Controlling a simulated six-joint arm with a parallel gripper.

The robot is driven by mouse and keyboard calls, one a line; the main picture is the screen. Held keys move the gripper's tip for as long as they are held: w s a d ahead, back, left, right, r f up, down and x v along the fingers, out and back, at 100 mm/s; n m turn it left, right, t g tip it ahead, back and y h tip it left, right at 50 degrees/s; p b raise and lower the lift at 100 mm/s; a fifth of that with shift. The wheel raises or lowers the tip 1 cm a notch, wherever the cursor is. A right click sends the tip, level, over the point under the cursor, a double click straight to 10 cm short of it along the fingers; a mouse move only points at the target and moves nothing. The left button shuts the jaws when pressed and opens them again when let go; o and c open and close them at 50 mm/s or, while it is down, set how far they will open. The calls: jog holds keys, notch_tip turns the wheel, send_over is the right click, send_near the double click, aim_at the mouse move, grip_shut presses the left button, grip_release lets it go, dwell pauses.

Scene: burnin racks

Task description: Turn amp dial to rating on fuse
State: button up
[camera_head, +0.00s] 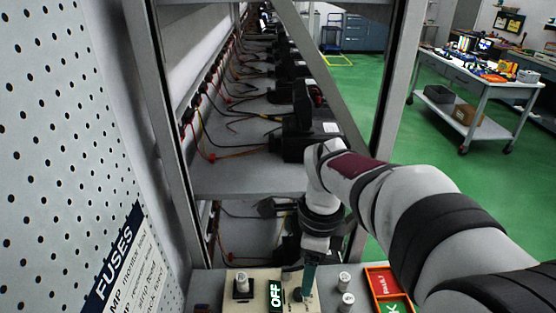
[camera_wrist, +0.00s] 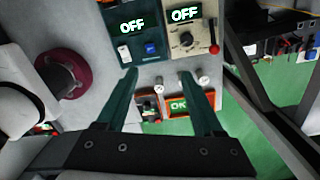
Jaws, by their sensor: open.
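In the wrist view, a beige unit (camera_wrist: 201,30) carries a lit OFF display (camera_wrist: 184,14), a round dial (camera_wrist: 186,40) and a red-balled lever (camera_wrist: 214,47). The dial's markings are too small to read. Two small pale cylinders, possibly fuses, stand on the grey surface: one (camera_wrist: 158,83) between my fingers, one (camera_wrist: 203,82) near the right finger. Any rating on them is unreadable. My gripper (camera_wrist: 158,74) is open and empty, with teal fingers apart. In the head view it points down beside the OFF display (camera_head: 275,296), and the arm hides part of the unit.
A dark unit (camera_wrist: 117,42) beside the beige one shows OFF and has a blue switch (camera_wrist: 150,48). A red bin (camera_head: 378,270) and a green OK bin (camera_head: 393,307) sit right of the cylinders. A FUSES sign (camera_head: 115,255) hangs on the left pegboard. Rack posts stand behind.

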aim_at(300, 292)
jog(key=w+f+m, duration=0.3)
jog(key=w+m, duration=0.3)
jog(key=w, duration=0.1)
jog(key=f, duration=1.5)
jog(key=shift+s+a+f, duration=0.1)
jog(key=shift+s+f, duration=0.1)
jog(key=shift+s, duration=0.05)
grip_shut()
